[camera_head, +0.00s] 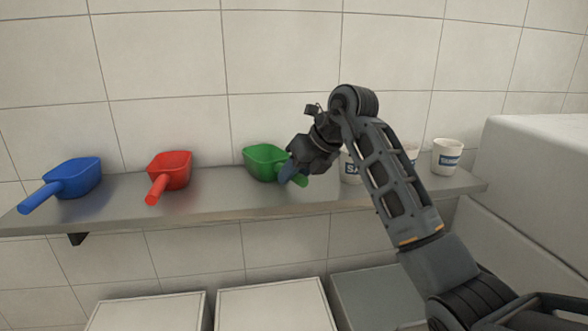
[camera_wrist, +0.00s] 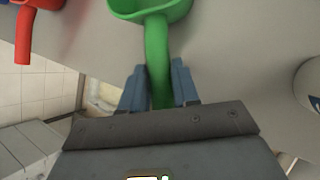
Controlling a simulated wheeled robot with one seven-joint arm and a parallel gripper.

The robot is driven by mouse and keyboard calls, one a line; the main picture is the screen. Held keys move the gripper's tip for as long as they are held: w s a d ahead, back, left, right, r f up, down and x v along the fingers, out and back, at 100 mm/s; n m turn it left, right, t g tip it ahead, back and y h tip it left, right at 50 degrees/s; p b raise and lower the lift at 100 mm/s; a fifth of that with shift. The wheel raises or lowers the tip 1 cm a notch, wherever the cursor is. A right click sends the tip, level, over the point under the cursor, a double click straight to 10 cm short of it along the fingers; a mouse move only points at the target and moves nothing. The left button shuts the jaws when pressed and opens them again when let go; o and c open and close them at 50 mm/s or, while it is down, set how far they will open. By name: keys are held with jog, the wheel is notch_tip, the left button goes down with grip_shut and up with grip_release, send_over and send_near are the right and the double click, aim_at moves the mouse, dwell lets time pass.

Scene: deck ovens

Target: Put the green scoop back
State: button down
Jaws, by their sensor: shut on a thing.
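The green scoop (camera_head: 263,161) is at the metal shelf (camera_head: 232,205), to the right of the red scoop (camera_head: 170,172). Its bowl points toward the tiled wall and its handle toward the front edge. My gripper (camera_head: 291,174) is shut on the green scoop's handle. In the wrist view, the two blue-grey fingers of my gripper (camera_wrist: 159,86) stand on either side of the handle, and the green scoop's bowl (camera_wrist: 150,8) is cut off at the top. I cannot tell whether the bowl rests on the shelf or hangs just above it.
A blue scoop (camera_head: 72,179) lies at the shelf's left end. White cups, one at the right end (camera_head: 447,157), stand right of my gripper, some partly hidden by my arm. Light box-like bins (camera_head: 275,306) stand below. A white block (camera_head: 540,150) is at the right.

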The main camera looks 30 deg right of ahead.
jog(key=c, duration=0.8)
grip_release()
jog(key=b+v, duration=0.3)
jog(key=v, duration=0.9)
